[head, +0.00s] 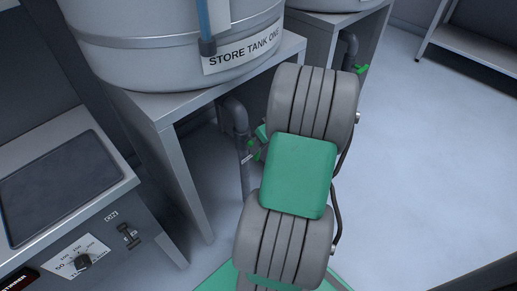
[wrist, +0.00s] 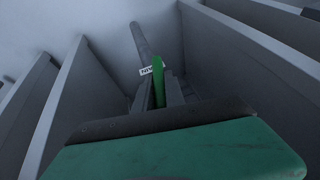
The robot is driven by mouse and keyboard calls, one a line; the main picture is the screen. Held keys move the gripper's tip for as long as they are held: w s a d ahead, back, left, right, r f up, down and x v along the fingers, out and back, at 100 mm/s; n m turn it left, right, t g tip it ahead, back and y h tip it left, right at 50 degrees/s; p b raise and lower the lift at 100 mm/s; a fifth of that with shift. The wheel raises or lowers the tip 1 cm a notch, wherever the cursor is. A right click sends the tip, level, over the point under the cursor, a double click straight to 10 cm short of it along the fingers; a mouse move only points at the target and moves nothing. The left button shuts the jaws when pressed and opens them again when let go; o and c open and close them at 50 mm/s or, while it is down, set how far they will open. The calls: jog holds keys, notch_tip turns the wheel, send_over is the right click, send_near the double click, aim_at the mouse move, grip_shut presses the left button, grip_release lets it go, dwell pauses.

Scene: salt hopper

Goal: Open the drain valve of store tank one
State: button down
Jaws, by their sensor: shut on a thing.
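Store tank one (head: 120,50) is a grey metal tank with a "STORE TANK ONE" label, standing on a grey stand. A grey drain pipe (head: 238,125) bends down from under it. A green valve handle (head: 253,150) shows at the pipe, partly hidden behind my arm in the head view. In the wrist view my gripper (wrist: 160,94) has its two dark fingers on either side of the green handle (wrist: 158,68), shut on it. The handle points up along the picture, close to the pipe and a small white tag. The valve body is hidden.
A second tank's pipe (head: 351,50) with its own green handle (head: 361,69) is at the back right. A bench (head: 60,190) with a dark panel, dial and switch stands at the left. Stand panels (wrist: 245,55) flank the gripper. Floor on the right is clear.

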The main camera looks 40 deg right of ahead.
jog(key=shift+n+h+b, duration=0.3)
jog(key=shift+h+b, duration=0.2)
jog(key=shift+h, duration=0.7)
jog(key=c, duration=1.4)
grip_release()
jog(key=p+v, duration=0.3)
jog(key=v, duration=0.4)
jog(key=shift+s+r, duration=0.2)
jog(key=shift+r, duration=0.15)
